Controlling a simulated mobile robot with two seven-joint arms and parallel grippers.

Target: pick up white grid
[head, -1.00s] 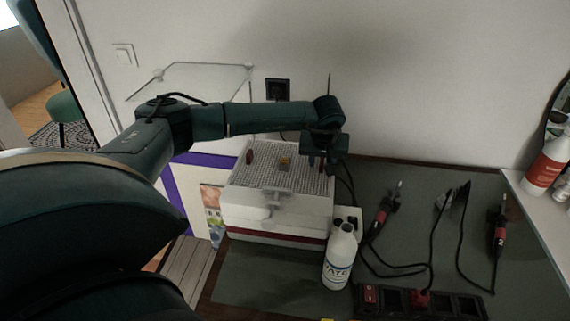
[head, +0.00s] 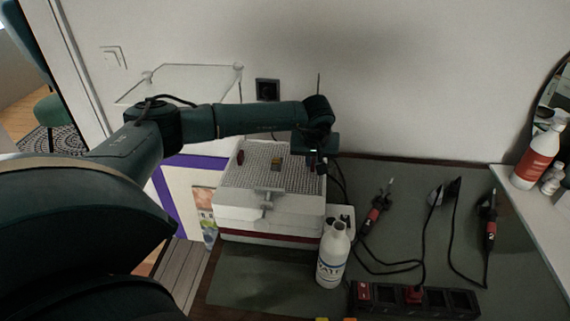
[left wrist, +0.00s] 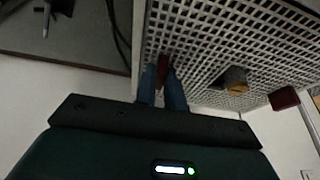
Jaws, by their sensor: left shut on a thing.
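The white grid (head: 255,177), a flat perforated panel, lies on top of a white box (head: 245,212) in the head view. Its holes show closely in the left wrist view (left wrist: 215,45). My left gripper (left wrist: 163,78) is at the grid's right end with its blue fingers pointing at it. It is shut on a small red knob (left wrist: 163,62) standing on the grid. A second red knob (head: 240,157) stands at the left end, and a yellowish piece (head: 275,164) stands in the middle. In the head view my arm partly hides the fingertips. My right gripper is out of view.
A white bottle (head: 333,255) stands in front of the box's right side. Soldering irons (head: 375,210) with cables and a black power strip (head: 415,299) lie to the right. A clear panel (head: 185,82) is behind my arm, against the wall.

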